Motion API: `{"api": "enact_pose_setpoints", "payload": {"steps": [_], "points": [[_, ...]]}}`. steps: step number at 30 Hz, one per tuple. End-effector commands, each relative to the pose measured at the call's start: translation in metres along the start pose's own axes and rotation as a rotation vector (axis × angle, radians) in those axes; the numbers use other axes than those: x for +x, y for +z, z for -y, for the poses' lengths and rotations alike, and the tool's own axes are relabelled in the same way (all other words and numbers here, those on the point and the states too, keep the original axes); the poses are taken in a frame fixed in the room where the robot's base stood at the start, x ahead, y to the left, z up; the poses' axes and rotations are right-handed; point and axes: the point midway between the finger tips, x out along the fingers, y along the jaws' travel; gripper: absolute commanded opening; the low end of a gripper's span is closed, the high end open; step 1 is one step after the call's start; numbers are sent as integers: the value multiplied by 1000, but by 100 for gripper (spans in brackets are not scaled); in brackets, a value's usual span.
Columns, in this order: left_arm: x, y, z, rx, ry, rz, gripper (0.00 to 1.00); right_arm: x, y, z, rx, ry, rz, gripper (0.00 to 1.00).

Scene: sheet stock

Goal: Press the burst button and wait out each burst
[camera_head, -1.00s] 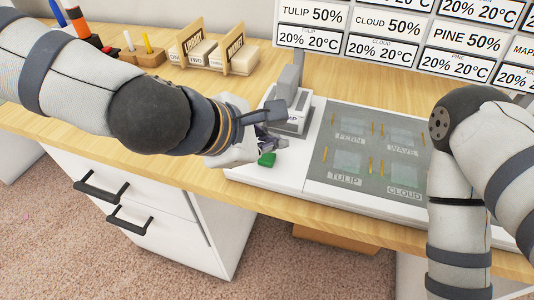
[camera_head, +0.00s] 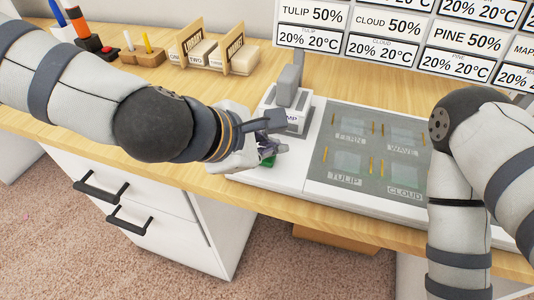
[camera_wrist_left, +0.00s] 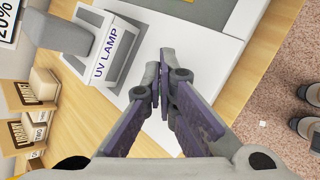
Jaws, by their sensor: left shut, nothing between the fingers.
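The green burst button (camera_head: 267,162) sits on the white base (camera_head: 312,190) in front of the UV lamp (camera_head: 291,98). My left gripper (camera_head: 277,149) is shut and empty, with its fingertips over the button and partly covering it. I cannot tell whether they touch it. In the left wrist view, the closed fingers (camera_wrist_left: 163,88) point at the white base (camera_wrist_left: 200,45) beside the UV LAMP label (camera_wrist_left: 106,52), and the button is hidden. The grey exposure bed (camera_head: 370,155) carries several clear sheets marked FERN, WAVE, TULIP and CLOUD. My right gripper is out of view.
Wooden holders with labelled blocks (camera_head: 215,50) and a pen stand (camera_head: 143,56) are at the back left. A board of cards (camera_head: 400,35) with names, percentages and temperatures stands behind the bed. My right arm hangs over the bed's right side.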

Motion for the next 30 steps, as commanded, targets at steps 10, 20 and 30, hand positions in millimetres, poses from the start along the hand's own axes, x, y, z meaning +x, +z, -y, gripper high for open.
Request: {"api": "enact_pose_setpoints", "payload": {"steps": [10, 20, 30], "points": [[3, -2, 3, 0, -1, 0, 0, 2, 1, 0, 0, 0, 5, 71], [5, -4, 4, -1, -1, -1, 0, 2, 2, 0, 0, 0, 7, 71], [2, -2, 2, 1, 1, -1, 0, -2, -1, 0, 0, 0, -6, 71]]}}
